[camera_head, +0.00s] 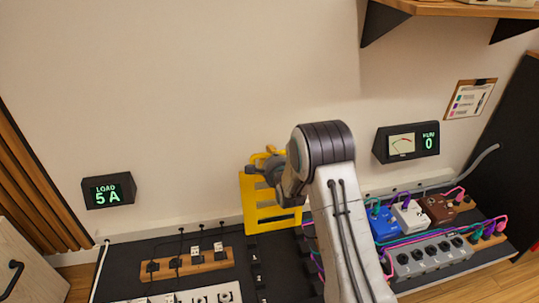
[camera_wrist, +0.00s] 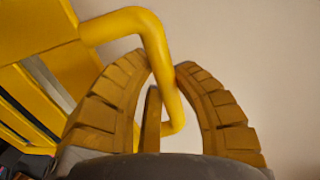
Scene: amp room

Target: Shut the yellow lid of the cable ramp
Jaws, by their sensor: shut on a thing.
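The yellow lid (camera_head: 248,208) of the cable ramp stands raised, close to upright, in front of the wall in the head view. It has several slots and also fills the left of the wrist view (camera_wrist: 40,35). The lid's bent yellow handle (camera_wrist: 153,45) passes between the fingers of my gripper (camera_wrist: 166,78), which is shut on it. In the head view my gripper (camera_head: 265,160) is at the lid's top edge. The dark ramp channel (camera_head: 256,262) lies below the lid. My arm hides the lid's right side and part of the channel.
A power strip (camera_head: 186,264) with plugs lies left of the ramp. Blue, white and brown pedals (camera_head: 408,215) and a grey power unit (camera_head: 430,260) with coloured cables stand at the right. A load display (camera_head: 108,190) and a meter (camera_head: 406,142) are on the wall. A shelf (camera_head: 450,10) overhangs at upper right.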

